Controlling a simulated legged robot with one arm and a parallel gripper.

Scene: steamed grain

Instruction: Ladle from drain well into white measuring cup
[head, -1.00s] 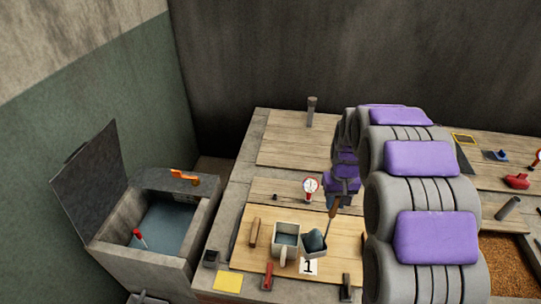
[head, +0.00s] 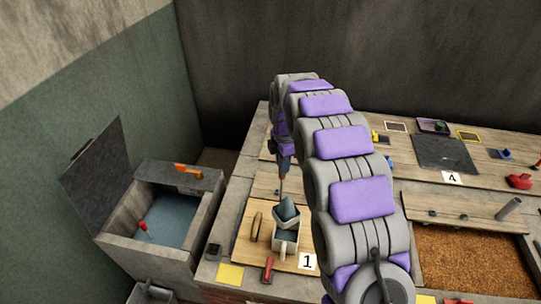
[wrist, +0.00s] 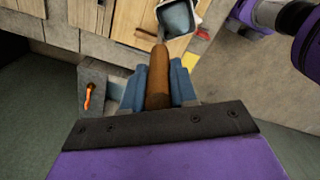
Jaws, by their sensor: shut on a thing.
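My gripper (head: 285,160) is shut on the brown handle of the ladle; in the wrist view its blue fingers (wrist: 159,88) sit on both sides of the handle (wrist: 158,75). The ladle's grey scoop (head: 287,218) hangs low, with blue-grey contents that also show in the wrist view (wrist: 177,18). In the head view the scoop overlaps the top of the white measuring cup (head: 285,246), above or just behind its rim; I cannot tell if they touch. The cup's inside is partly hidden. The drain well (head: 172,218), an open concrete basin with bluish water, stands at the left.
The cup stands on a wooden board (head: 244,238) beside a brown-handled tool (head: 257,226), a red-handled tool (head: 267,268) and a "1" card (head: 307,261). A dark lid (head: 95,177) stands open at the basin. A grain-filled bin (head: 465,262) is at the right.

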